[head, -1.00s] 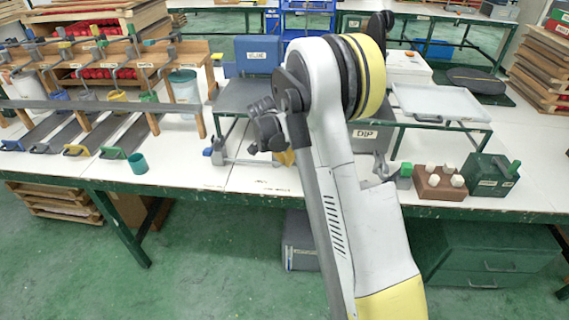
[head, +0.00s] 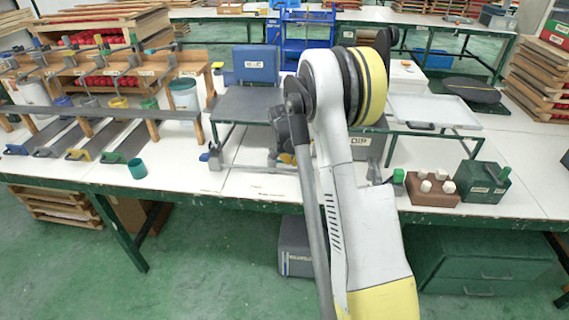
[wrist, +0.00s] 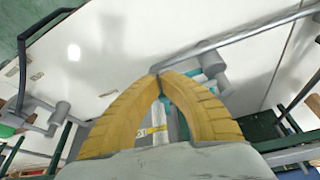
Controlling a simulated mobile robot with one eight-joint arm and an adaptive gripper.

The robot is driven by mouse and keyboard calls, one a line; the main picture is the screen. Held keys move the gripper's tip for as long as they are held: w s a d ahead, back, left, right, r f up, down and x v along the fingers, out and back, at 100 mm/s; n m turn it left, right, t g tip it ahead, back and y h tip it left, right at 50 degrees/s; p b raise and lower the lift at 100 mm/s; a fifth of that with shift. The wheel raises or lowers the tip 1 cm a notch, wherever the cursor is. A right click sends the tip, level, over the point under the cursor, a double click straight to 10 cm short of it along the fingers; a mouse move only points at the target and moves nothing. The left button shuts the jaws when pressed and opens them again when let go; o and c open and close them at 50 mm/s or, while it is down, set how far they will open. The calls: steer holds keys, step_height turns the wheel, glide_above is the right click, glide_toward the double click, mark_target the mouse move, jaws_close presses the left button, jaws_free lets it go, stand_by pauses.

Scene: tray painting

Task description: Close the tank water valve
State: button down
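In the wrist view, my gripper (wrist: 157,76) has its two yellow ribbed fingers closed together at the tips. A teal and grey fitting (wrist: 212,72) lies just beyond the tips and to the right, joined to a grey pipe (wrist: 235,38). I cannot tell whether the fingers touch it, or whether it is the tank water valve. A pale upright part with a yellow band (wrist: 158,130) shows in the gap between the fingers. In the head view, my arm hides most of the gripper area. The grey tank labelled DIP (head: 363,142) is partly behind my arm.
A green-knobbed fitting (head: 398,176), a brown block with white knobs (head: 430,199) and a green box (head: 482,182) stand right of my arm. The tabletop between these is mostly bare.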

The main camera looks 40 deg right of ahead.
steer(key=shift+w+d, duration=0.1)
steer(key=shift+d, duration=0.25)
stand_by(0.5)
